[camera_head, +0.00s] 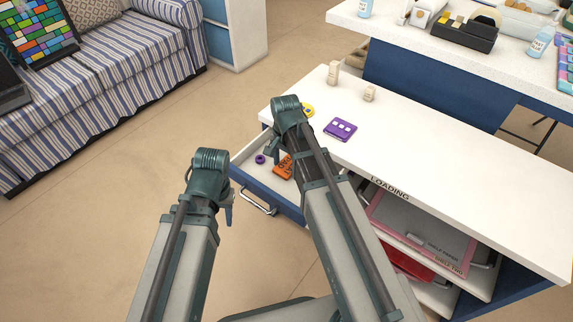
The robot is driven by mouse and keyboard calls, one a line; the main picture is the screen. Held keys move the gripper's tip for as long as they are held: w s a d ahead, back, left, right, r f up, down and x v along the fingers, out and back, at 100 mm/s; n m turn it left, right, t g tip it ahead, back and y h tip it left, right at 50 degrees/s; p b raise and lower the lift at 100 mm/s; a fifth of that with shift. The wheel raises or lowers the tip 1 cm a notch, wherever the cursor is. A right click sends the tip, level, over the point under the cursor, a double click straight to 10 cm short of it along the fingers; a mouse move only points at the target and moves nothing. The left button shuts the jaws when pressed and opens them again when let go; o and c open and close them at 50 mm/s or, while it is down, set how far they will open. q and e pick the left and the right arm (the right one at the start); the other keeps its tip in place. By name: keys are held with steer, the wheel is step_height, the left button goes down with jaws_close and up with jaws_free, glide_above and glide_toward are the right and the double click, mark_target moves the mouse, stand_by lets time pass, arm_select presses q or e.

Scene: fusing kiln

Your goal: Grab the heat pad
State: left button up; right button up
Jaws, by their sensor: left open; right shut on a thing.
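The heat pad (284,168), an orange slab with dark lettering, shows at the open drawer (243,172) under the white counter. My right gripper (272,146) is over the drawer, at the pad's upper end, and is shut on it; its own wrist and arm hide part of the contact. I cannot tell whether the pad is lifted off the drawer floor.
A purple ring (260,159) lies in the drawer, whose handle (258,203) faces front. The counter (440,175) holds a purple tile (341,129), a yellow round piece (308,110) and pale blocks (369,93). Shelves with trays (405,262) are below. A striped sofa (110,85) stands left; floor between is clear.

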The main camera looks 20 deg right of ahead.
mark_target(286, 167)
step_height(286, 167, up, 10)
steer(key=p, duration=0.9)
steer(key=shift+p, duration=0.4)
